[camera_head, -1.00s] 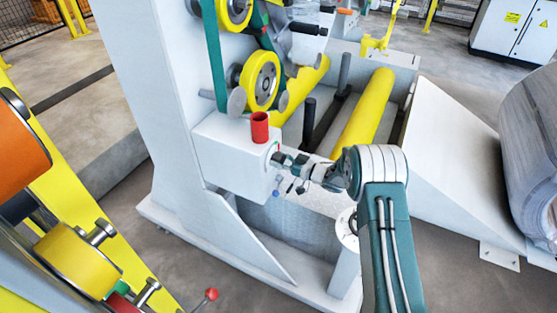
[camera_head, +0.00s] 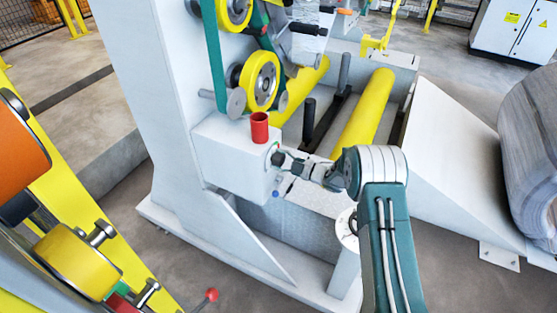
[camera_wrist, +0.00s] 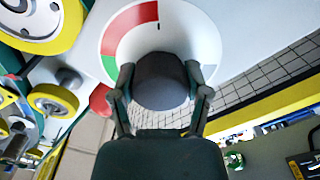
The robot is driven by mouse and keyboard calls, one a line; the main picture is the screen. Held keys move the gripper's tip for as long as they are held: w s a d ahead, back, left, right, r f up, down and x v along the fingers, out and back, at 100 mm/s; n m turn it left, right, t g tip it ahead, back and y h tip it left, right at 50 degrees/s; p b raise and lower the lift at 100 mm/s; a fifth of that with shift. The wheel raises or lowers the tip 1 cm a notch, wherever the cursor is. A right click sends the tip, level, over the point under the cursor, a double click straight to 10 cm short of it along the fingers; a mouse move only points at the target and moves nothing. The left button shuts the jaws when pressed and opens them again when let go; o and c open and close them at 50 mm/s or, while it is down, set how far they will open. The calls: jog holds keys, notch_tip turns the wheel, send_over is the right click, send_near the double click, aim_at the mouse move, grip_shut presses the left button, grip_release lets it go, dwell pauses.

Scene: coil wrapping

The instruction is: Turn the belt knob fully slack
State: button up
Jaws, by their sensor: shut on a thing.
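The belt knob (camera_wrist: 162,80) is a dark grey round knob in the wrist view, set in front of a white dial (camera_wrist: 195,35) with a red sector and a small black mark near the top. My gripper (camera_wrist: 162,95) has one finger on each side of the knob and is shut on it. In the head view my gripper (camera_head: 283,160) meets the right face of the white box (camera_head: 235,160). The knob is mostly hidden by the gripper there. A green belt (camera_head: 213,50) runs over yellow wheels (camera_head: 260,80) above the box.
A red cylinder (camera_head: 260,128) stands on top of the box, close to my gripper. A yellow roller (camera_head: 365,115) lies behind my arm. A large coil (camera_head: 530,150) is at the far right. A red-tipped lever (camera_head: 211,295) is at the lower left.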

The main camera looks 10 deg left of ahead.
jog(key=n, duration=0.6)
jog(key=shift+f, duration=0.25)
jog(key=n, duration=0.6)
jog(key=shift+s+n, duration=0.1)
jog(key=shift+n, duration=0.3)
jog(key=n, duration=1.1)
jog(key=shift+n, duration=0.4)
jog(key=o, duration=1.1)
jog(key=shift+o, duration=0.2)
jog(key=shift+r, duration=0.15)
